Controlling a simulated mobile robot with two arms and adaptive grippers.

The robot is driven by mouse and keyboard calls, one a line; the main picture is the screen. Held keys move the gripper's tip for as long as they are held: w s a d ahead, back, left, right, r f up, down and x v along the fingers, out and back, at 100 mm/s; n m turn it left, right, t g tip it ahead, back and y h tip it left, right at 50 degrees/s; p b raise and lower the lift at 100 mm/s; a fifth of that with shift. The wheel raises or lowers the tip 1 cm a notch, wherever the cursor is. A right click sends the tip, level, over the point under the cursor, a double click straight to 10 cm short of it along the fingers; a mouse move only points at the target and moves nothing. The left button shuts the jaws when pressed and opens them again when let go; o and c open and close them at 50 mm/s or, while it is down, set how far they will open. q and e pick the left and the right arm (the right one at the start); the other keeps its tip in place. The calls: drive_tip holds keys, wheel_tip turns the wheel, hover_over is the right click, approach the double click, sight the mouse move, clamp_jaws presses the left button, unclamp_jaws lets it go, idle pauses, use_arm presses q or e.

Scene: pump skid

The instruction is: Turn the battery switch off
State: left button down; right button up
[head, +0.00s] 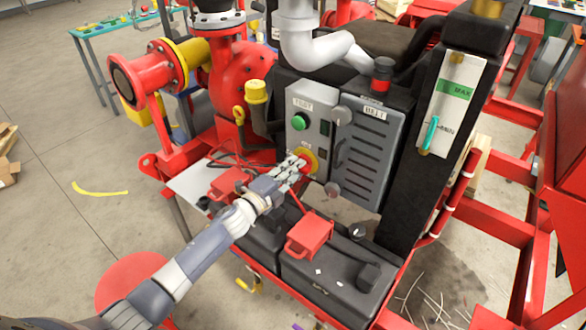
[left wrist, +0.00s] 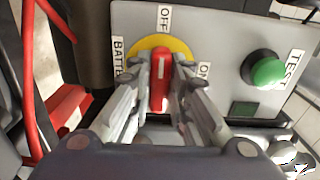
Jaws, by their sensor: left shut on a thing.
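The battery switch is a red knob (left wrist: 160,80) with a white mark, on a yellow round plate (left wrist: 178,47) on the grey panel (left wrist: 215,25). In the left wrist view the knob lies lengthwise up the picture, pointing roughly toward the OFF label (left wrist: 164,18); the ON label (left wrist: 204,70) is to its right. My left gripper (left wrist: 162,78) is shut on the knob, one finger on each side. In the head view my left gripper (head: 300,160) reaches the panel and hides most of the knob. My right gripper is not in view.
A green TEST button (head: 299,122) sits above the switch, and a louvred belt cover (head: 365,150) stands to its right. Below are black batteries (head: 335,285) with red terminal covers (head: 309,237) and red cables. Red frame rails (head: 500,222) lie at the right.

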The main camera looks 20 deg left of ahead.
use_arm(q)
drive_tip(key=c, duration=1.5)
unclamp_jaws()
drive_tip(key=v, duration=1.2)
